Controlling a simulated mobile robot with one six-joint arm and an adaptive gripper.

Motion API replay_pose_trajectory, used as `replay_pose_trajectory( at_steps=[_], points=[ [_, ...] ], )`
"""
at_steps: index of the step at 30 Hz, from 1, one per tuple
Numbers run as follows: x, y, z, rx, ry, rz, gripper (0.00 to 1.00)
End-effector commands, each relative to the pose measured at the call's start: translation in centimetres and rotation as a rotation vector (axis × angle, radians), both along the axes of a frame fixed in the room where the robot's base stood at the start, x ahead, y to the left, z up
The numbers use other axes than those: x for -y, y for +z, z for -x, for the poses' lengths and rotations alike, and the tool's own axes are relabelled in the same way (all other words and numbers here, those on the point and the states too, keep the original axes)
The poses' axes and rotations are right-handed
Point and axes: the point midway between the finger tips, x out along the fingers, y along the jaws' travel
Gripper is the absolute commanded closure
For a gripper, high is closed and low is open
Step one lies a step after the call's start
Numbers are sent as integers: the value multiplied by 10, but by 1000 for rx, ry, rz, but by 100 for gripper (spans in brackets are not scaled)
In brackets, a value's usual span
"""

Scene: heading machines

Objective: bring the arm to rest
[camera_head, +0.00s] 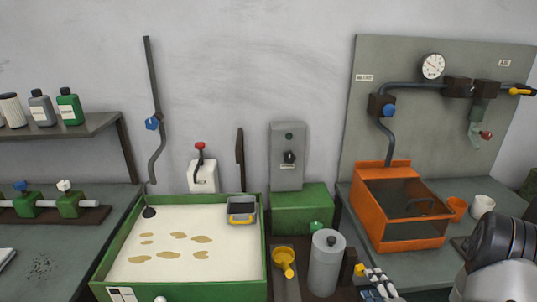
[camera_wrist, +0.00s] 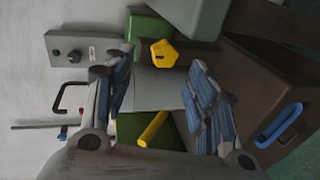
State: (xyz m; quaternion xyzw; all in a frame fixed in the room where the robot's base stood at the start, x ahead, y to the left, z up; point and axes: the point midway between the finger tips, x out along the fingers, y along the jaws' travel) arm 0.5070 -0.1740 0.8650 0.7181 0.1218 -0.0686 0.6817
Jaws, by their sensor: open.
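My gripper (camera_head: 376,284) shows at the bottom edge of the head view, right of a grey cylinder (camera_head: 325,265) and in front of the orange tank (camera_head: 400,240). My arm enters from the lower right corner. In the wrist view my gripper (camera_wrist: 160,90) has its two blue-padded fingers spread wide apart. A pale grey surface shows between them, with no visible grip on it; its distance is unclear. A yellow hexagonal part (camera_wrist: 163,53) and a yellow bar (camera_wrist: 152,129) show beyond the fingers.
A green-rimmed tray (camera_head: 262,265) with brown stains stands at left centre. A yellow funnel-like part (camera_head: 284,257) is left of the cylinder. A grey switch box (camera_head: 288,155) stands above a green block (camera_head: 300,208). An orange cup (camera_head: 457,206) and a white cup (camera_head: 483,204) stand right of the tank.

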Motion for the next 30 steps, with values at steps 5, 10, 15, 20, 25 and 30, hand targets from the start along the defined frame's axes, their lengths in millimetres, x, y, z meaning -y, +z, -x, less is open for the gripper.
replay_pose_trajectory(
  at_steps=[5, 10, 15, 20, 25, 30],
  points=[
    [-4, 49, -22, -180, -88, -68, 48],
    [-11, 98, -17, -316, -247, -182, 48],
    [-30, 149, 10, -409, -439, -345, 48],
    [-57, 191, 56, -478, -622, -537, 48],
    [-97, 223, 122, -554, -804, -771, 48],
    [-138, 240, 195, -648, -953, -986, 48]
  ],
)
